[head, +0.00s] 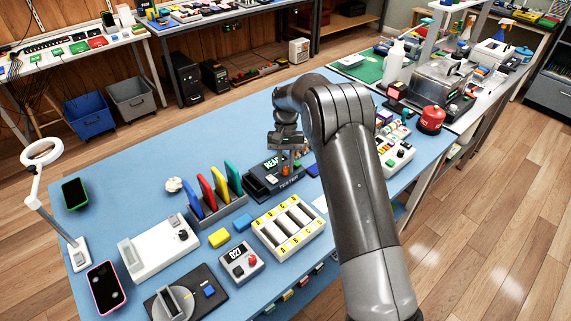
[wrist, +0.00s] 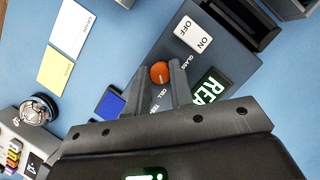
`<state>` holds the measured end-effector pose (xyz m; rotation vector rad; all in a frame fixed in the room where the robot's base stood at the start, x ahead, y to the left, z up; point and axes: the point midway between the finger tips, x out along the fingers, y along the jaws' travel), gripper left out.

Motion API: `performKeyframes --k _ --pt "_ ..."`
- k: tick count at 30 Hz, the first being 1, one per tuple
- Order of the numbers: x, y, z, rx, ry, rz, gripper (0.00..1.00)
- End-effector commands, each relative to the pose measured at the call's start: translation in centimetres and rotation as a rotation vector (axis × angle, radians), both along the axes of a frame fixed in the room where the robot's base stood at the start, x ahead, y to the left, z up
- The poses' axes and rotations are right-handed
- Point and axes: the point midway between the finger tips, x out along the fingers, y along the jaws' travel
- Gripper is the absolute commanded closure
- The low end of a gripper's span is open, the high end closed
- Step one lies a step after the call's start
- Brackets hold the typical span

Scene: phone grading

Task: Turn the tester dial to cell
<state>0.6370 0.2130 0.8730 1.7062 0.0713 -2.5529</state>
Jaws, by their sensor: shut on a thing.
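The tester (head: 258,187) is a dark box with a lit green display, standing near the middle of the blue table in the head view. In the wrist view its body (wrist: 185,62) shows a white ON/OFF switch (wrist: 193,33), a partly covered display (wrist: 211,86) and the printed labels GLASS and CELL. The orange round dial (wrist: 159,70) sits between the two fingertips of my gripper (wrist: 160,80), which is shut on it. My gripper (head: 289,148) also shows above the tester in the head view. Which label the dial points to cannot be told.
A rack with coloured panels (head: 220,208) stands left of the tester, and a white battery tray (head: 303,226) in front. A blue block (wrist: 110,103) lies close by my gripper. My arm hides part of the table's right side.

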Motion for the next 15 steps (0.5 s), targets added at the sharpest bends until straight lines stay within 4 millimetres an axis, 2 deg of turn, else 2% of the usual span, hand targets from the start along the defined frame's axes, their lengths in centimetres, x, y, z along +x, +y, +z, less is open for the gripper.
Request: performKeyframes --k 15 --pt "-0.04 -0.01 -0.10 0.001 0.001 -0.047 1.00"
